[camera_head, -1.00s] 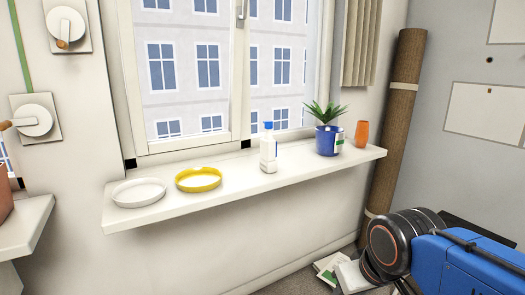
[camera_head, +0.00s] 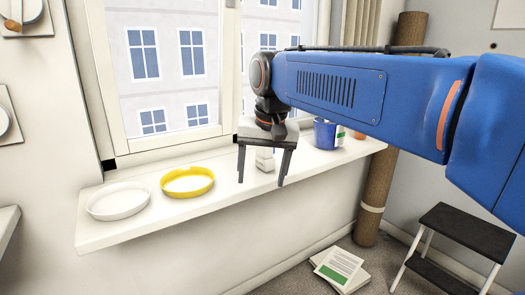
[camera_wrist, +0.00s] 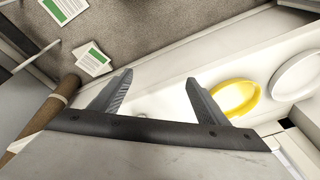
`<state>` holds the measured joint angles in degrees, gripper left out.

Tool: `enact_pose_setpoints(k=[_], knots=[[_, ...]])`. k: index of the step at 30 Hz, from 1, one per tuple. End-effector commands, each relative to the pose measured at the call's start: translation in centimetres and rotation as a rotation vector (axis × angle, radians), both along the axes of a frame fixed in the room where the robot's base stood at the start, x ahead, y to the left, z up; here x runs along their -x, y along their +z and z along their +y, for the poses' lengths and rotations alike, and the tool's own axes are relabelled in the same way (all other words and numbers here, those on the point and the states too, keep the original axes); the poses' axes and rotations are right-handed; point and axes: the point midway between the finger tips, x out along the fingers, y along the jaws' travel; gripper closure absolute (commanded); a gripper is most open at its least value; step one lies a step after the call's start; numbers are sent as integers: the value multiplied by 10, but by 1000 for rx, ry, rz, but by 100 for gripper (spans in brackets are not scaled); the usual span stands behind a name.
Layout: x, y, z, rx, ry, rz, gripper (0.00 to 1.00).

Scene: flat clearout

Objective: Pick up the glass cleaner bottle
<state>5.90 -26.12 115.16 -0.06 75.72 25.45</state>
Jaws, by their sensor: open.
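The white glass cleaner bottle (camera_head: 264,161) stands upright on the white windowsill (camera_head: 225,205). Only its lower body shows; its blue top is hidden behind my gripper and arm. My gripper (camera_head: 261,182) points down over the sill with its fingers spread, and the bottle shows between them in the head view. I cannot tell whether the fingers are in front of the bottle or around it. In the wrist view my open gripper (camera_wrist: 158,79) has pale surface between its fingers, and the bottle cannot be made out clearly against it.
A yellow dish (camera_head: 187,182) and a white dish (camera_head: 118,201) sit on the sill to the left. A blue plant pot (camera_head: 325,136) and a mostly hidden orange cup (camera_head: 358,134) stand to the right. A dark step stool (camera_head: 467,228) and papers (camera_head: 340,267) are on the floor.

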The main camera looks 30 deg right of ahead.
Motion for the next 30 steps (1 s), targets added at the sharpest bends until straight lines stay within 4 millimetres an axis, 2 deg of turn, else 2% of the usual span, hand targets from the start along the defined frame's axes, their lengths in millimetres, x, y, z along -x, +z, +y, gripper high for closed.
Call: enact_pose_setpoints(k=[1,6,15,22,30], knots=[[-17,18,-7,-13,-57,14,31],[-60,71,-28,-57,-259,65,31],[-129,145,-72,-118,-617,149,31],[-167,180,-105,-146,-855,201,31],[-182,194,-121,-156,-980,228,31]])
